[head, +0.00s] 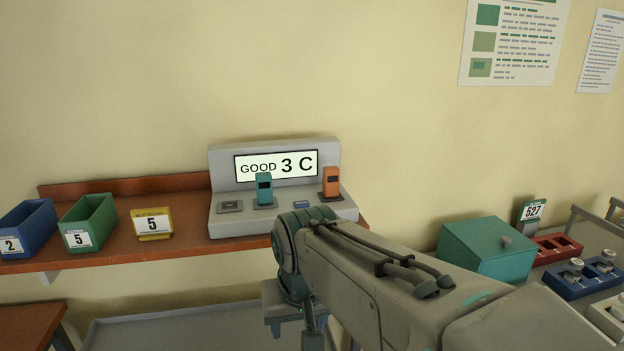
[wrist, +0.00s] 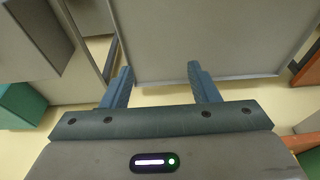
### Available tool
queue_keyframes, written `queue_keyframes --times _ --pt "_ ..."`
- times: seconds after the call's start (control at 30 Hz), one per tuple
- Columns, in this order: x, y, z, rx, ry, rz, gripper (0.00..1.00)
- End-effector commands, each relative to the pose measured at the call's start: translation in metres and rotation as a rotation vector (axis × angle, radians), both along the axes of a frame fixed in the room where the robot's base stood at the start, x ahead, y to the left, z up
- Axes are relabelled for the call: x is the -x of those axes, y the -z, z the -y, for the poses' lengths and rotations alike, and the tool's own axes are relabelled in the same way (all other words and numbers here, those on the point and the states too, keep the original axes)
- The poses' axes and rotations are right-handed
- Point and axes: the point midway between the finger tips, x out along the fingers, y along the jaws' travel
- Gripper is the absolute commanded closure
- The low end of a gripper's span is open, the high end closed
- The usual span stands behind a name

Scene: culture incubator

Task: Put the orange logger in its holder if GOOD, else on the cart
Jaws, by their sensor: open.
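The orange logger (head: 331,181) stands upright at the right end of a grey reader station (head: 225,170) on the shelf. The station's screen (head: 276,165) reads "GOOD 3 C". A teal logger (head: 264,189) stands upright on the station, left of the orange one. My gripper shows in the wrist view (wrist: 163,85), open, with nothing between its fingers. In the head view my arm reaches in front of the shelf, and the gripper is mostly hidden below the arm. A grey cart top (head: 180,328) shows low, below the shelf.
On the brown shelf (head: 120,245) stand a blue bin (head: 28,228) marked 2, a green bin (head: 88,222) marked 5 and a yellow holder (head: 152,224) marked 5. At right are a teal box (head: 487,248), a red rack (head: 557,247) and a blue rack (head: 585,280).

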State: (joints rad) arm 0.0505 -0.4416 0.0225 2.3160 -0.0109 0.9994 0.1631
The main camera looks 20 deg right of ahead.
Motion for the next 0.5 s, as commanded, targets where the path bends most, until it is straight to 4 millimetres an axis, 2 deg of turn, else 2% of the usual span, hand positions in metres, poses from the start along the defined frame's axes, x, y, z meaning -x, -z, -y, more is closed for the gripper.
queue_keyframes --times 0.03,0.1,0.5 --pt "-0.014 -0.017 0.004 -0.007 0.053 -0.009 0.45" --pt "-0.032 -0.035 0.009 -0.019 0.133 -0.021 0.45" --pt "-0.129 -0.119 0.048 -0.087 0.590 -0.084 0.45"
